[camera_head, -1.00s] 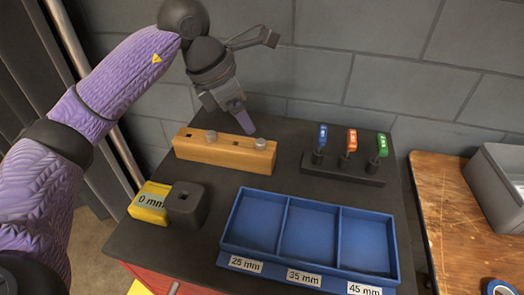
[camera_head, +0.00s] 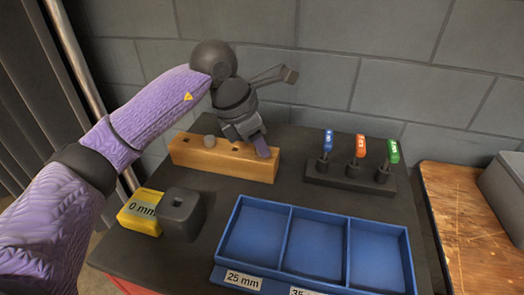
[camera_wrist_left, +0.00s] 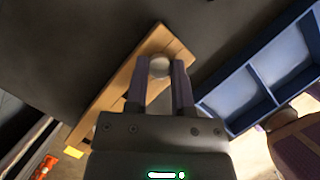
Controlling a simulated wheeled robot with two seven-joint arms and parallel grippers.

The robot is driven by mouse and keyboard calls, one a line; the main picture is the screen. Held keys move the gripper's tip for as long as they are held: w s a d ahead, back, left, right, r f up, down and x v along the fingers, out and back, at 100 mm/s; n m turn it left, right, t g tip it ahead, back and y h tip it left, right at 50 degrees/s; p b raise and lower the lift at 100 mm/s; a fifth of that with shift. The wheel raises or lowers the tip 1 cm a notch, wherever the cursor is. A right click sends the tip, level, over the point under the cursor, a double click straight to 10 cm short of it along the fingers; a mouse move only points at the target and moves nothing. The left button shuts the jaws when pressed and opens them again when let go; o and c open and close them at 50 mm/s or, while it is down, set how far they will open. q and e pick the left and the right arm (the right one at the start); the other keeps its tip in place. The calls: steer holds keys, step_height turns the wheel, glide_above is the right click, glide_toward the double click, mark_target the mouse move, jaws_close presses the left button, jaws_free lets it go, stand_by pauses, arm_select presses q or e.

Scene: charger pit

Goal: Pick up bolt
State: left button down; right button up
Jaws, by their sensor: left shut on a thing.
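The wooden block (camera_head: 215,163) stands on the dark bench top in the head view. My left gripper (camera_head: 262,150) is down at the block's right end and hides the bolt there in the head view. In the left wrist view that bolt's round grey head (camera_wrist_left: 159,67) sits between the fingertips of my left gripper (camera_wrist_left: 160,76), which is shut on it. The bolt appears to be still in the block.
A blue tray (camera_head: 287,248) with three empty compartments and millimetre labels stands in front. A yellow 0 mm gauge (camera_head: 141,208) and a dark square block (camera_head: 183,214) are at left. A rack (camera_head: 350,181) holds blue, orange and green-handled tools. The wall is behind.

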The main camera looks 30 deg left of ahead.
arm_select(q)
step_height(320, 180, up, 10)
steer(key=p, duration=0.5)
stand_by(0.3)
